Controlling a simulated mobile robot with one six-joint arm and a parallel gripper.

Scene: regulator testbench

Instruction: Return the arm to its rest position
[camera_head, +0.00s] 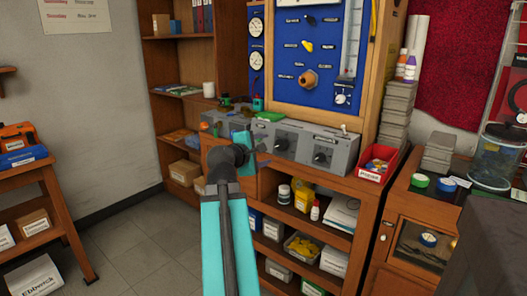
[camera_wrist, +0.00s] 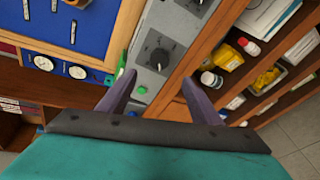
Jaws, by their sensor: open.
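My arm (camera_head: 227,225), teal with a dark link, reaches forward from the bottom of the head view toward the test bench. My gripper (camera_wrist: 160,90) shows in the wrist view with its two dark fingers spread apart and nothing between them. In the head view the gripper end is in front of the left part of the grey control box (camera_head: 318,149), and its fingers are hard to make out. In the wrist view the grey box (camera_wrist: 163,45) with its black knob and green button lies beyond the fingers. I cannot tell the exact distance.
A blue instrument panel (camera_head: 290,62) in a wooden frame stands behind the box. A red bin (camera_head: 375,172) sits at the box's right end. Shelves below hold bottles and boxes. A side table (camera_head: 30,172) is at left; a cabinet (camera_head: 425,205) is at right. Floor (camera_head: 135,240) is clear at lower left.

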